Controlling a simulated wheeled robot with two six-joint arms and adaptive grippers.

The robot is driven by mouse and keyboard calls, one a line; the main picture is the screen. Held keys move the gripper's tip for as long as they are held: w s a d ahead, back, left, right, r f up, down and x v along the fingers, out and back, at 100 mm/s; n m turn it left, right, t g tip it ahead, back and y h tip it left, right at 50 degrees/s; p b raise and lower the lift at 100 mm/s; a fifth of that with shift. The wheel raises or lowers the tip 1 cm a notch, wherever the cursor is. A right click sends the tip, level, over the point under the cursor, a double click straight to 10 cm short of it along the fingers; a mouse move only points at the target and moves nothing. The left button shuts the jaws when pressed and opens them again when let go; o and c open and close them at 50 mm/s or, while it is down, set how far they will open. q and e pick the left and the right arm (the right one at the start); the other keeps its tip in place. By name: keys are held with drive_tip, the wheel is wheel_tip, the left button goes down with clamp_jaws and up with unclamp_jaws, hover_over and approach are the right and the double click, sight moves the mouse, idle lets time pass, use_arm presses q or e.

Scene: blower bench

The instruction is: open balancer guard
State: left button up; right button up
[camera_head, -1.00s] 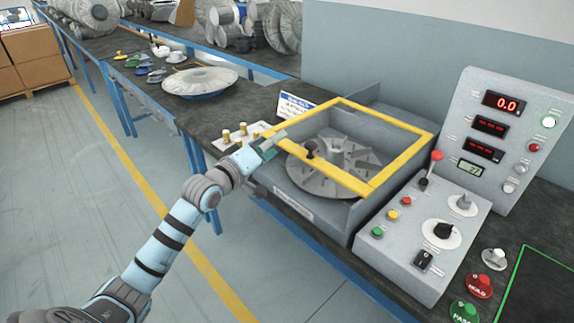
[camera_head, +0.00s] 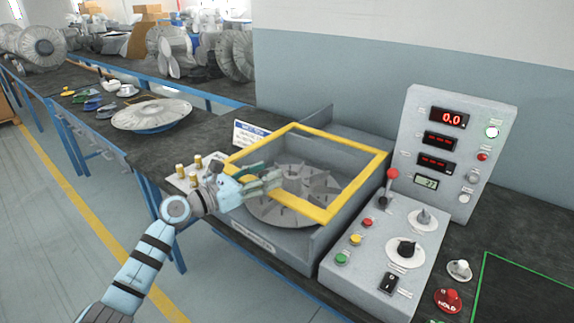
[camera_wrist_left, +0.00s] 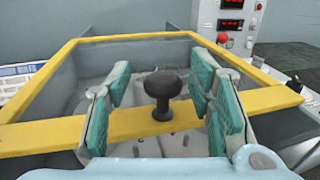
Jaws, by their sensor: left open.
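The balancer guard (camera_head: 368,180) is a yellow-framed lid with a see-through middle, lying closed over the grey balancer box. A bladed rotor disc (camera_head: 300,192) shows through it. In the left wrist view the guard's front yellow bar (camera_wrist_left: 40,137) carries a black round knob (camera_wrist_left: 162,86). My left gripper (camera_head: 270,181) is over the guard's front edge. In the left wrist view its teal-padded fingers (camera_wrist_left: 163,100) are open, one on each side of the knob, with gaps showing. The knob is hidden behind the gripper in the head view. My right gripper is out of view.
A control box (camera_head: 385,245) with buttons, knobs and a red-tipped lever (camera_head: 391,176) stands right of the balancer. A display panel (camera_head: 450,150) rises behind it. Brass-coloured weights (camera_head: 190,167) on a pale block stand left of the guard. A sign (camera_head: 250,133) stands behind.

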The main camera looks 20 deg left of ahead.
use_arm(q)
drive_tip(key=shift+w+d+r, duration=0.1)
drive_tip(key=shift+w+d, duration=0.15)
drive_tip(key=shift+w, duration=0.15)
drive_tip(key=shift+s+r, duration=0.1)
drive_tip(key=shift+s, duration=0.1)
drive_tip(key=c, duration=0.3)
clamp_jaws()
